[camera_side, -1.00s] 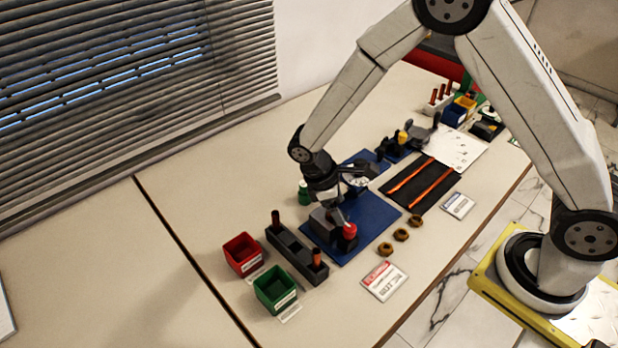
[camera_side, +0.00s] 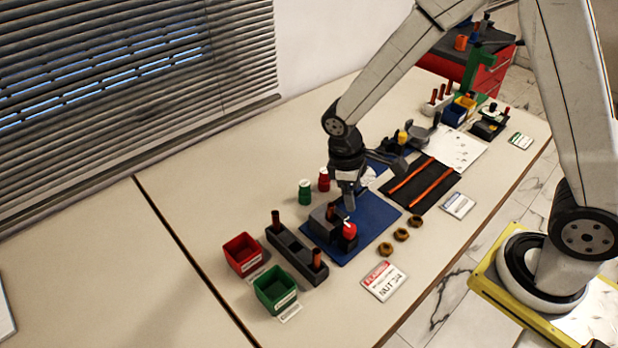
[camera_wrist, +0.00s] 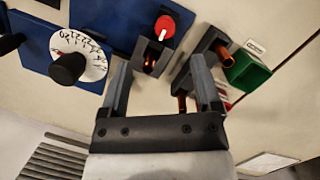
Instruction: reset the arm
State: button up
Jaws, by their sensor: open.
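My gripper (camera_side: 351,200) is open and hangs in the air above the blue mat (camera_side: 375,220), behind and above the grey fixture with a red knob (camera_side: 349,229) in the side view. In the wrist view my gripper (camera_wrist: 160,72) shows two spread fingers with nothing between them. The red knob with a white pointer mark (camera_wrist: 165,27) lies beyond the fingertips there. A white dial with a black knob (camera_wrist: 68,68) is to the left of the fingers. In the side view the dial is partly hidden by my gripper.
A dark rack with orange pegs (camera_side: 290,250), a red bin (camera_side: 242,254) and a green bin (camera_side: 275,288) stand at left. Green (camera_side: 305,192) and red (camera_side: 324,180) capped cylinders stand behind the mat. Brown nuts (camera_side: 401,234) lie at right. The left table area is clear.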

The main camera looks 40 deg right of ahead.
jog(key=s+d+r+m+t+y, duration=0.1)
jog(key=s+d+r+m+t, duration=0.3)
jog(key=s+r+m, duration=0.2)
jog(key=shift+s+d+y, duration=0.15)
jog(key=shift+s+y, duration=0.15)
jog(key=shift+s, duration=0.05)
